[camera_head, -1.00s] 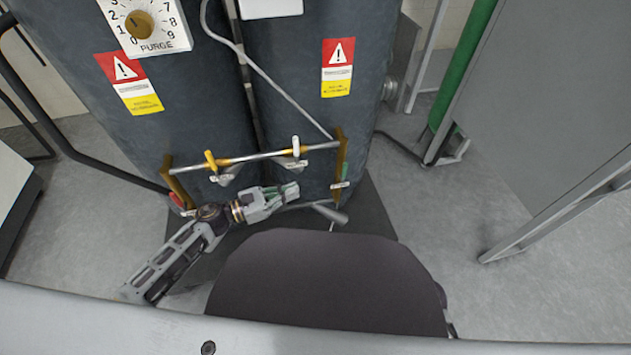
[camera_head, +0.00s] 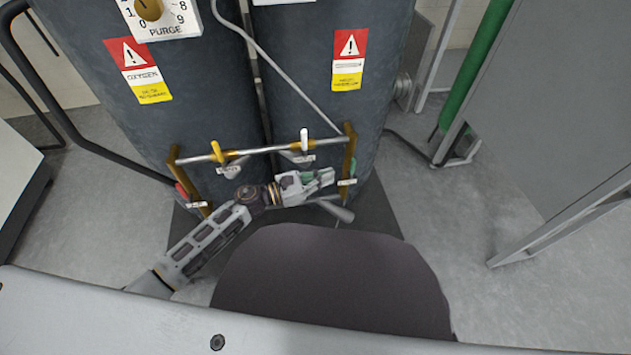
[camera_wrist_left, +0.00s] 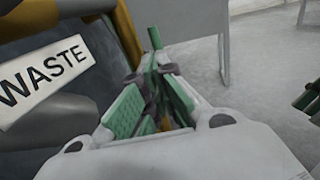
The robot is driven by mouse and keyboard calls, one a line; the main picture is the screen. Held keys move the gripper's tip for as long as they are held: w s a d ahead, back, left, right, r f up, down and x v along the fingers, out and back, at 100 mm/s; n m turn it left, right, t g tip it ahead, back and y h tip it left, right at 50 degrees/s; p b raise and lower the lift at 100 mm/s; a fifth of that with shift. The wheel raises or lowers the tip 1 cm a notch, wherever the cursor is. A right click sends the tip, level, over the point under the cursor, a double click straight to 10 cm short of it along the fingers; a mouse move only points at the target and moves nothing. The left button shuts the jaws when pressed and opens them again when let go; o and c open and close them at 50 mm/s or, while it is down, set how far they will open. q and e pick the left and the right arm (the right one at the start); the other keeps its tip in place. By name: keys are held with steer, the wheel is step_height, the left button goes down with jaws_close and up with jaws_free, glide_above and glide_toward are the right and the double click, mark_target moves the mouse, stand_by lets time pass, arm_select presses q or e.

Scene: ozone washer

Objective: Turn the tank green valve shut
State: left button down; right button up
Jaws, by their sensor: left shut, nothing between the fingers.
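The green valve handle (camera_head: 353,167) is at the right end of the tank piping, on a brass upright, just above a small white label (camera_head: 347,182). In the left wrist view, a narrow green bar, apparently the handle (camera_wrist_left: 155,38), stands beyond the fingertips, with the WASTE label (camera_wrist_left: 45,80) to the left. My left gripper (camera_head: 331,176) is shut and empty, low in front of the right tank, its tips pointing right and close to the handle. I cannot tell if they touch.
Two dark tanks (camera_head: 325,70) stand behind a horizontal pipe (camera_head: 263,149) with yellow (camera_head: 217,152) and white (camera_head: 304,139) handles. A red handle (camera_head: 181,190) is at the left end. A grey cabinet (camera_head: 560,110) stands at right, with clear floor before it.

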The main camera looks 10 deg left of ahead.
mark_target(350, 170)
arm_select(q)
steer(key=shift+b+x, duration=0.5)
steer(key=shift+x, duration=1.95)
arm_select(e)
steer(key=shift+w+a+f, duration=0.1)
steer(key=shift+w+f, duration=0.25)
steer(key=shift+w, duration=0.05)
steer(key=shift+s, duration=0.25)
arm_select(q)
steer(key=shift+p, duration=0.3)
arm_select(e)
steer(key=shift+r, duration=0.1)
arm_select(q)
steer(key=shift+d+r+p, duration=0.1)
steer(key=shift+p, duration=0.35)
arm_select(e)
steer(key=shift+s+r, duration=0.2)
steer(key=shift+r, duration=0.2)
arm_select(q)
steer(key=shift+y, duration=0.3)
arm_select(e)
steer(key=shift+w+r, duration=0.1)
steer(key=shift+r, duration=0.15)
